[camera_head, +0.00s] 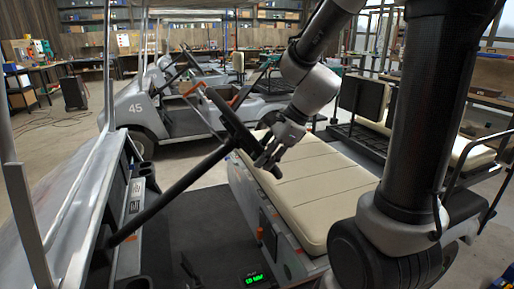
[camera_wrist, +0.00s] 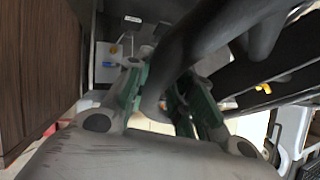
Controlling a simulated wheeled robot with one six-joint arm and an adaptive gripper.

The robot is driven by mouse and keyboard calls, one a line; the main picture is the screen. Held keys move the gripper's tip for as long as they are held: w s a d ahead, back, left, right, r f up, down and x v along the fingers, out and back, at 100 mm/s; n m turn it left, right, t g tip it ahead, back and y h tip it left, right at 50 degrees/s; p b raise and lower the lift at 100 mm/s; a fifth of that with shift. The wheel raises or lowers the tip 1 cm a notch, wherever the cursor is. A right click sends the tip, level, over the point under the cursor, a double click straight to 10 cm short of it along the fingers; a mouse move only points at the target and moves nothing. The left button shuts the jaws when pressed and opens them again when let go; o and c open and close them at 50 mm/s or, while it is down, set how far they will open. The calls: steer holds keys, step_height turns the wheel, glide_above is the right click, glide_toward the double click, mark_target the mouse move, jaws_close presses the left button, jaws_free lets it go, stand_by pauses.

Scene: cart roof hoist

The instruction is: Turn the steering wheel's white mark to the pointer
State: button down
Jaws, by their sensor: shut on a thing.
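The dark steering wheel (camera_head: 235,125) is seen nearly edge-on in the head view, on a slanted black column (camera_head: 170,192). My gripper (camera_head: 268,158) is at the lower right part of its rim, beside the seat. In the wrist view the green-padded fingers of my gripper (camera_wrist: 158,88) stand on both sides of a dark curved piece of rim (camera_wrist: 152,105), shut on it. Another dark, blurred curve of the wheel (camera_wrist: 215,28) crosses the top of that view. I cannot make out the white mark or the pointer in either view.
A cream bench seat (camera_head: 310,185) lies right of and below the wheel. The dashboard (camera_head: 128,205) and a clear windscreen are at the left. A small green-lit display (camera_head: 255,279) is on the floor. Another cart (camera_head: 150,108) marked 45 stands behind.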

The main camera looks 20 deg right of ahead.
steer(key=shift+w+d+f+n+t+y, duration=0.1)
steer(key=shift+d+f+n+t, duration=0.1)
steer(key=shift+d+f+n, duration=0.25)
steer(key=shift+w+d+f+n+t+y, duration=0.1)
steer(key=shift+d+f+n+t, duration=0.1)
steer(key=shift+f, duration=0.4)
steer(key=shift+d+f+n+t+y, duration=0.1)
steer(key=shift+d+f+n+t, duration=0.1)
steer(key=shift+d+f+n, duration=0.25)
steer(key=shift+a, duration=0.1)
steer(key=c, duration=1.2)
jaws_free()
steer(key=v, duration=1.2)
steer(key=shift+f, duration=0.1)
